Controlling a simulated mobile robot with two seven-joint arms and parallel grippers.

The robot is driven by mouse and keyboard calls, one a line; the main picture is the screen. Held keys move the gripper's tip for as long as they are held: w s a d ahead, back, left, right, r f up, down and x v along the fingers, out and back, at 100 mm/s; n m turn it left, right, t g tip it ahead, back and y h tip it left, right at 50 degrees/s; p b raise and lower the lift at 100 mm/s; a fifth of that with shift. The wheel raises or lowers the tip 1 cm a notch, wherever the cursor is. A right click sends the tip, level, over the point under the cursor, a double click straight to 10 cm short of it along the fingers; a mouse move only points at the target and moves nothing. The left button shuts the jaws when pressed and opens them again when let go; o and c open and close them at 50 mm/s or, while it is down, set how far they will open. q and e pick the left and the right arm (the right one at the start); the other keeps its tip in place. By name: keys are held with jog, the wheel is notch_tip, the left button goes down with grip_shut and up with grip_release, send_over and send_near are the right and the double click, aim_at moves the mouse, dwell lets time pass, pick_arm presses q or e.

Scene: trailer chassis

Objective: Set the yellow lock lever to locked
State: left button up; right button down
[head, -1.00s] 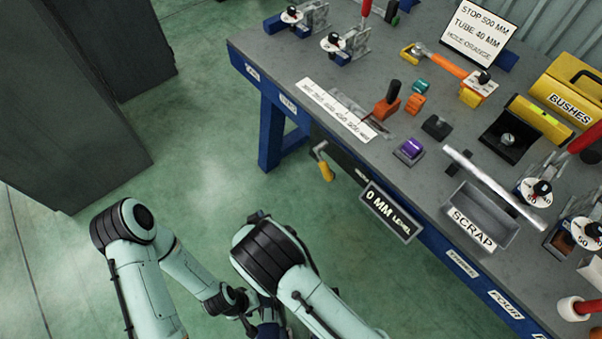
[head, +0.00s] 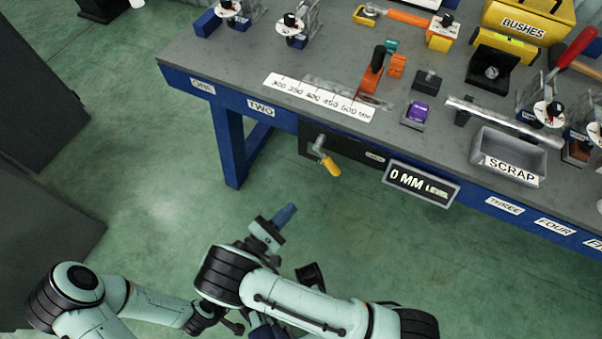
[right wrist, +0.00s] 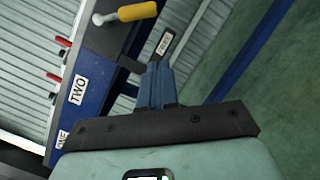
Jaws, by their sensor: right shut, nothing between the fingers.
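The yellow-handled lever (head: 328,162) hangs on a metal crank at the dark panel under the bench's front edge. Its handle slants down to the right in the head view. In the right wrist view its yellow handle (right wrist: 137,12) is at the top, beyond the fingertips. My right gripper (head: 287,213) is below and left of the lever, apart from it, with blue fingers pointing up toward the bench. In the right wrist view the fingers (right wrist: 156,68) are together and empty. My left arm reaches in at the lower left; its gripper is not clear.
The bench (head: 230,65) has a blue front rail and leg. A "0 MM LEVEL" display (head: 421,184) hangs right of the lever. A small label (head: 375,157) sits on the dark panel. A scrap tray (head: 509,157) and tools lie on top. The green floor before the bench is clear.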

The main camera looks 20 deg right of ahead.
pick_arm(q)
jog(key=shift+w+a+f, duration=0.15)
jog(key=shift+w+a, duration=0.05)
jog(key=shift+w, duration=0.1)
pick_arm(e)
jog(key=w+d+r, duration=0.2)
jog(key=d, duration=0.3)
jog(key=w+d+r+t, duration=0.1)
jog(key=w+d+r, duration=0.1)
jog(key=d, duration=0.4)
jog(key=shift+w+r+h, duration=0.15)
jog(key=shift+r+h, duration=0.15)
jog(key=shift+r, duration=0.45)
jog(key=shift+d, duration=0.1)
